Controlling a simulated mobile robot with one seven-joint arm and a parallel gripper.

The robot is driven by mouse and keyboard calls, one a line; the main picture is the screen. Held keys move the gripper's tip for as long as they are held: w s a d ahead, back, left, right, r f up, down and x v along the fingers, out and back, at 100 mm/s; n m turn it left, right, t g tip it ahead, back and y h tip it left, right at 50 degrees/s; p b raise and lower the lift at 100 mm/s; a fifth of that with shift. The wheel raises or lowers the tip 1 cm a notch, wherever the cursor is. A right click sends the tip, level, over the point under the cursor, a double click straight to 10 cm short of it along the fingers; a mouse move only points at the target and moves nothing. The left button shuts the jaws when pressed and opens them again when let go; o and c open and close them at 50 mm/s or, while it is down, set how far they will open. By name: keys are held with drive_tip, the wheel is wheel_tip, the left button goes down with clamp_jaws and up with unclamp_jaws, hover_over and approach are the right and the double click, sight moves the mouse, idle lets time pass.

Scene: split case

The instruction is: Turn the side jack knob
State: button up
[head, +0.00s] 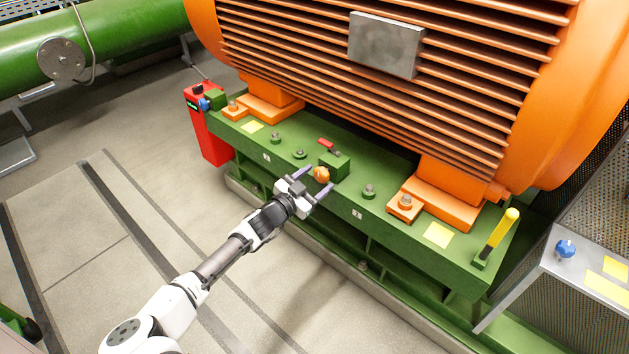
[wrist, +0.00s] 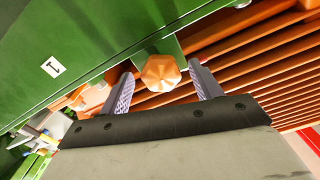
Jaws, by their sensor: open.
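An orange lobed knob (head: 321,174) sits on the front of a small green block (head: 337,164) on the green base frame. In the wrist view the orange knob (wrist: 160,73) lies between my two fingertips, a little nearer the left one. My gripper (head: 311,183) is open in front of the knob, with one finger to each side of it. In the wrist view my gripper (wrist: 163,88) shows a gap on both sides of the knob, and I see no contact. How far the fingertips reach along the knob is hard to tell.
A red lever (head: 326,143) sits just behind the green block. Bolts stand on the green base (head: 385,203) to both sides. The orange finned motor (head: 330,60) rises behind. A yellow handle (head: 503,230) and a blue knob (head: 565,249) are at right. The floor in front is clear.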

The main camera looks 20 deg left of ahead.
drive_tip(key=c, duration=1)
drive_tip(key=shift+m, duration=0.3)
drive_tip(key=m+b, duration=0.1)
drive_tip(key=m, duration=0.2)
drive_tip(key=shift+m, duration=0.4)
drive_tip(key=m+b, duration=0.1)
drive_tip(key=m, duration=0.3)
drive_tip(key=shift+m, duration=0.3)
drive_tip(key=m+b, duration=0.2)
drive_tip(key=m, duration=0.2)
drive_tip(key=shift+a, duration=0.1)
drive_tip(key=shift+r+m+b, duration=0.15)
drive_tip(key=shift+m+b, duration=0.8)
drive_tip(key=shift+m, duration=1.35)
